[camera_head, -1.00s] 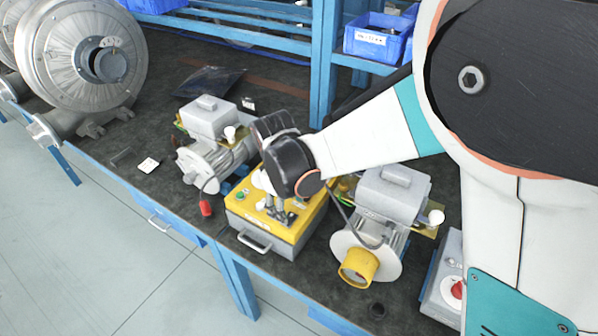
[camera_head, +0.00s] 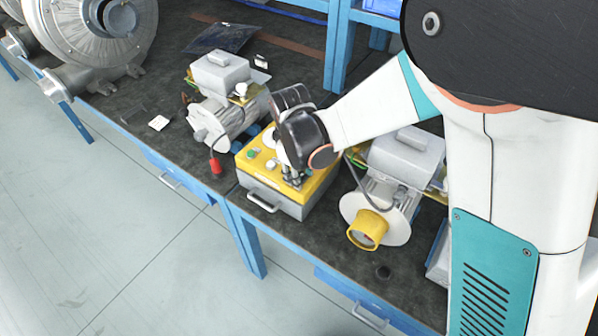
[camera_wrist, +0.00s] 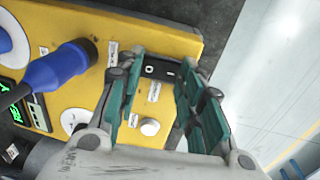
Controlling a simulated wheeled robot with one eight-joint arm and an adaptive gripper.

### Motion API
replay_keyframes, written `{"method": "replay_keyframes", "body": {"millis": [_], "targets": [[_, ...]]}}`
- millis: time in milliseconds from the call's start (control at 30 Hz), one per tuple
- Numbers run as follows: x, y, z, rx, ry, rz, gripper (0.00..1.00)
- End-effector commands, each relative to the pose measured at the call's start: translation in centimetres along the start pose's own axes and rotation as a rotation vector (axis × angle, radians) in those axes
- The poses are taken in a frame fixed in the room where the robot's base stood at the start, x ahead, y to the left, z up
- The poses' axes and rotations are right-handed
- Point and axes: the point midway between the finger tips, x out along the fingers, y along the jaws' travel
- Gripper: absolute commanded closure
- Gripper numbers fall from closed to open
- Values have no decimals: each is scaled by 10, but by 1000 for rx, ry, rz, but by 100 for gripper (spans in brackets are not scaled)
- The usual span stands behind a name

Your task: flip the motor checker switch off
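The motor checker is a yellow-topped grey box (camera_head: 255,178) on the bench, partly covered by my gripper in the head view. Its yellow panel (camera_wrist: 120,28) fills the upper left of the wrist view. A black rocker switch (camera_wrist: 160,70), marked O and I, sits near the panel's edge. My gripper (camera_wrist: 161,62) is open, its two teal-padded fingers on either side of the switch with gaps between them. It holds nothing. In the head view my gripper (camera_head: 293,178) is low over the box's front right part. Which side of the rocker is pressed I cannot tell.
A blue plug (camera_wrist: 60,64), a white round knob (camera_wrist: 150,127) and a green-lit display (camera_wrist: 12,92) are on the panel. Grey motors stand left (camera_head: 222,110) and right (camera_head: 385,185) of the box. Bare floor lies beyond the bench's front edge.

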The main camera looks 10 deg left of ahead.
Motion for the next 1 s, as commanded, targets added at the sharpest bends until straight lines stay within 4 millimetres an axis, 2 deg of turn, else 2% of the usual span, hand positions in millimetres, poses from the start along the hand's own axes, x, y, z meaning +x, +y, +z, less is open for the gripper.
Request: {"method": "replay_keyframes", "body": {"millis": [133,433,767,800,867,1000], "targets": [[1,2,0,3,-2,-26,89],[2,8,1,3,-2,-239,89],[1,8,0,0,0,-261,89],[1,8,0,0,0,-261,58],[1,8,0,0,0,-260,45],[1,8,0,0,0,-260,45]]}}
